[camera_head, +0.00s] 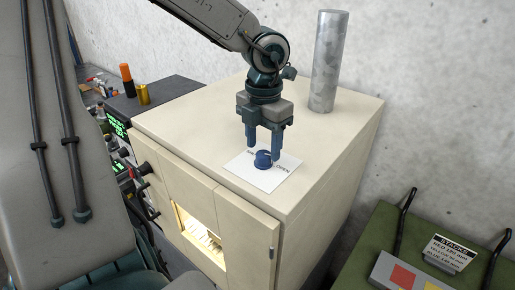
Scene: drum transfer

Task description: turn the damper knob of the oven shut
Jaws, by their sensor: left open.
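The damper knob (263,159) is small, round and blue. It sits on a white label sheet (268,181) on top of the cream oven (190,117); the word "OPEN" shows on the label to the knob's right, and the lettering on its left is partly hidden. My left gripper (264,151) points down at the knob with its two blue fingers apart, one on each side of it. I cannot tell whether the fingers touch the knob. My right gripper is not in view.
A grey metal pipe (328,62) stands upright on the oven behind the gripper. A lit opening (200,235) shows in the oven's front. A green table (385,225) with a "STACKS" sign (450,252) is at the lower right. Dark equipment (160,98) stands at the left.

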